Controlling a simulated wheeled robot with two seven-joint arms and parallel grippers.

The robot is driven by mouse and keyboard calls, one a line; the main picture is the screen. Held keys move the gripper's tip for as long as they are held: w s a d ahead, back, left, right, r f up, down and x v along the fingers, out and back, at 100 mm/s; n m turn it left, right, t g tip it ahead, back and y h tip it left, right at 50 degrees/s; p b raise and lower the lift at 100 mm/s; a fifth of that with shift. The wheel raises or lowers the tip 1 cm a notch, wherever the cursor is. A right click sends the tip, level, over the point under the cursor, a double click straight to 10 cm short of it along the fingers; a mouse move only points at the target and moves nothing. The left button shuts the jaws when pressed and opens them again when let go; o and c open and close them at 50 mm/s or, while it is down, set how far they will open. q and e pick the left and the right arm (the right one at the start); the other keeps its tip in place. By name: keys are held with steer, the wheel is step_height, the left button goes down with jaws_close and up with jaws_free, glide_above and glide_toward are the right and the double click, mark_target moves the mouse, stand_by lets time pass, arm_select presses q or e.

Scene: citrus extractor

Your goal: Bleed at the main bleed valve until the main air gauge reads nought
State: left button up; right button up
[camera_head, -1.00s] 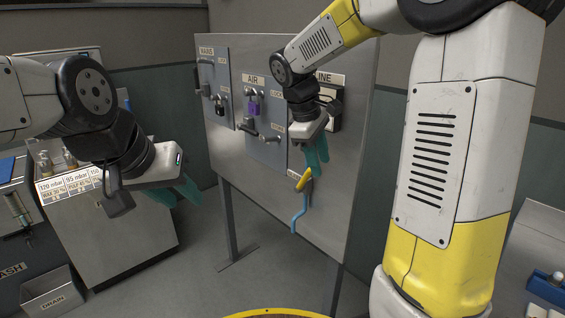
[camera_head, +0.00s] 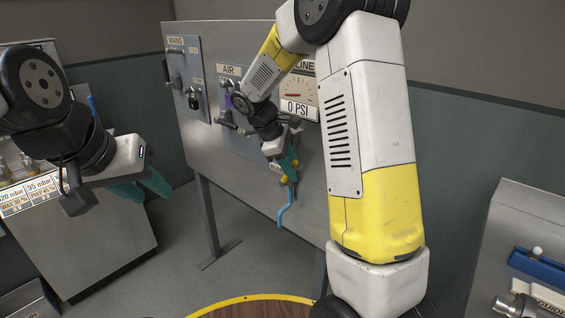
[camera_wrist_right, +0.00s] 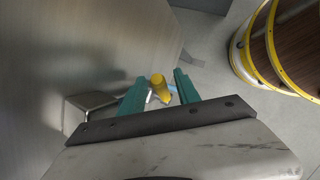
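The main air gauge (camera_head: 297,88) is a white dial with a red needle on the grey panel, partly behind my right arm. The display under its dial reads 0 PSI. Below it is the main bleed valve, with a yellow handle (camera_head: 285,180) and a blue hose (camera_head: 284,212) hanging down. My right gripper (camera_head: 288,164) is at the valve. In the right wrist view the yellow handle (camera_wrist_right: 159,88) lies between the teal fingers (camera_wrist_right: 160,92), with narrow gaps beside it. My left gripper (camera_head: 143,188) is open and empty, well left of the panel.
The panel also carries a MAINS section (camera_head: 185,75) and an AIR section with a purple lock (camera_head: 229,101). A grey cabinet (camera_head: 90,240) stands at left, a bench (camera_head: 520,220) at right. A yellow-rimmed wooden barrel (camera_head: 255,306) is at the front.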

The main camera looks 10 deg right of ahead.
jaws_close()
stand_by(1.4)
